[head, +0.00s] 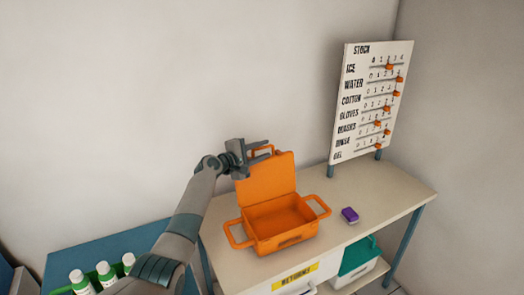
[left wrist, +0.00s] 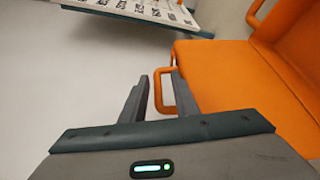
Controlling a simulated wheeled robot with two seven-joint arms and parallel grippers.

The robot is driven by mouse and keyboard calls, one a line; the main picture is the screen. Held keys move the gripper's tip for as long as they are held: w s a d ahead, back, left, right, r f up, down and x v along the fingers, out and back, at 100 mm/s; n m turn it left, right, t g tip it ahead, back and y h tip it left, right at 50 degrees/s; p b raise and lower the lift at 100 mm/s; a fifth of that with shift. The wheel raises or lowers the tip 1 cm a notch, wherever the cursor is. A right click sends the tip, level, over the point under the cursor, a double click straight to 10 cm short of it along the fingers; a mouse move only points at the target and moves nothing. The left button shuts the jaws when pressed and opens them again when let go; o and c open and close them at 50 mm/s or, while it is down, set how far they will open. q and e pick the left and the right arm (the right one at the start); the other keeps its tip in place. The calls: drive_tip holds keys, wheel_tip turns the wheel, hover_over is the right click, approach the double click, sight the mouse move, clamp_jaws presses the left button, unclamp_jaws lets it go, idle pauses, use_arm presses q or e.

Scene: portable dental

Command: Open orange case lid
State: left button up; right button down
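The orange case (head: 283,240) stands on the table with its lid (head: 266,180) raised, leaning back toward the wall. The inside of the case shows and looks empty. My left gripper (head: 267,149) is at the lid's top edge. In the left wrist view, its two fingers (left wrist: 160,88) are apart, with the lid's orange handle loop (left wrist: 158,92) showing between them. Whether the fingers touch the loop is not clear. The lid (left wrist: 240,75) fills the right of that view. My right gripper is not in view.
A stock board (head: 362,100) with orange sliders stands at the table's back right. A purple block (head: 350,215) lies right of the case on the table (head: 395,195). Below are a teal-lidded box (head: 358,258) and a yellow return label (head: 295,276). White bottles (head: 104,272) stand at lower left.

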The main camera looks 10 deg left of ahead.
use_arm(q)
drive_tip(key=shift+s+a, duration=0.1)
drive_tip(key=shift+s, duration=0.05)
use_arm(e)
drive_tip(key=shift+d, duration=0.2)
